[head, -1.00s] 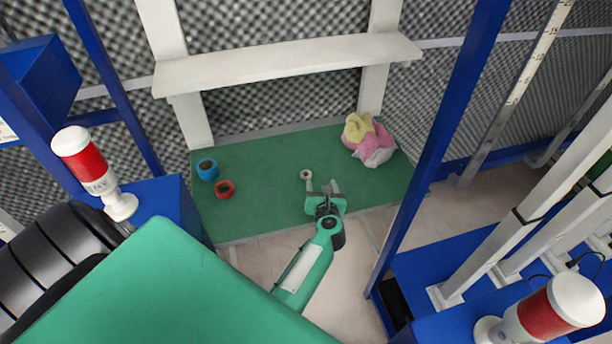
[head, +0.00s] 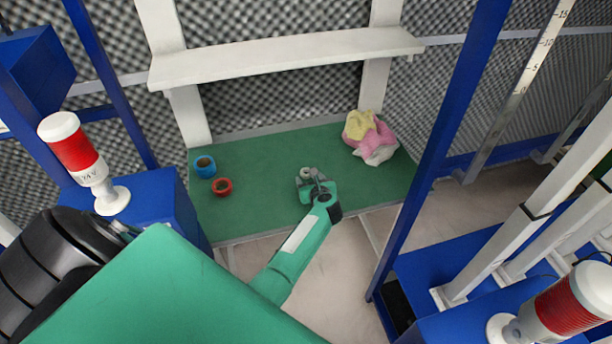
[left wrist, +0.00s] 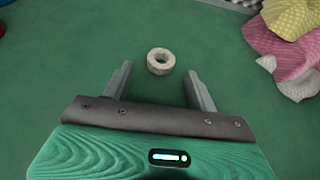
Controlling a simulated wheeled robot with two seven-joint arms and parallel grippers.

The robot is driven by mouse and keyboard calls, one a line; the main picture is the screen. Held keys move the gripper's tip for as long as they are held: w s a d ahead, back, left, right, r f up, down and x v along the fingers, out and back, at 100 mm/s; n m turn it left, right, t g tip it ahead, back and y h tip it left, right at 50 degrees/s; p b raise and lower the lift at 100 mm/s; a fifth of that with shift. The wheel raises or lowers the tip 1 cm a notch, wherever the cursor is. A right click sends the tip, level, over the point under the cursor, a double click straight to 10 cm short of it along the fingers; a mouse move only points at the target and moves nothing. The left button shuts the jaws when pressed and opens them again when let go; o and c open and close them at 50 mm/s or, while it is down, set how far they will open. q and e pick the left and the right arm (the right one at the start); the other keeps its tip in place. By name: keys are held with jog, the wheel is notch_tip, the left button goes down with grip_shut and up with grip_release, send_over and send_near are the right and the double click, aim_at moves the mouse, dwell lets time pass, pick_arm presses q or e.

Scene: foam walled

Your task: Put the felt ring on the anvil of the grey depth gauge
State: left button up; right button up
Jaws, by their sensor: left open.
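A small cream ring (left wrist: 161,61), which looks like the felt ring, lies flat on the green table top. In the left wrist view it sits just beyond and between my fingertips, touching neither. My left gripper (left wrist: 159,72) is open and empty. In the head view the left gripper (head: 311,178) is over the table's front middle, close to the ring (head: 305,172), which it partly covers. My right gripper is not in view.
A blue ring (head: 206,167) and a red ring (head: 222,186) lie at the table's left. A crumpled yellow, pink and white cloth (head: 371,138) lies at the right. A white shelf (head: 285,58) spans the back above the green table (head: 260,200). A blue post (head: 440,140) stands right.

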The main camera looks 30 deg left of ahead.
aim_at(305, 170)
pick_arm(q)
jog(key=b+x, duration=0.1)
jog(key=x, duration=0.3)
jog(key=shift+w+f+b, duration=0.15)
jog(key=shift+b, duration=0.2)
jog(key=c, duration=1.1)
jog(key=shift+c, duration=0.2)
notch_tip(305, 170, up, 20)
jog(key=b, duration=0.1)
jog(key=s+d+m+t+h, duration=0.4)
jog(key=s+d+m+h, duration=0.5)
jog(key=s+d, duration=1.2)
jog(key=shift+s+r+m+t+h, duration=0.35)
jog(key=shift+s+h, duration=0.25)
jog(key=shift+s, duration=0.6)
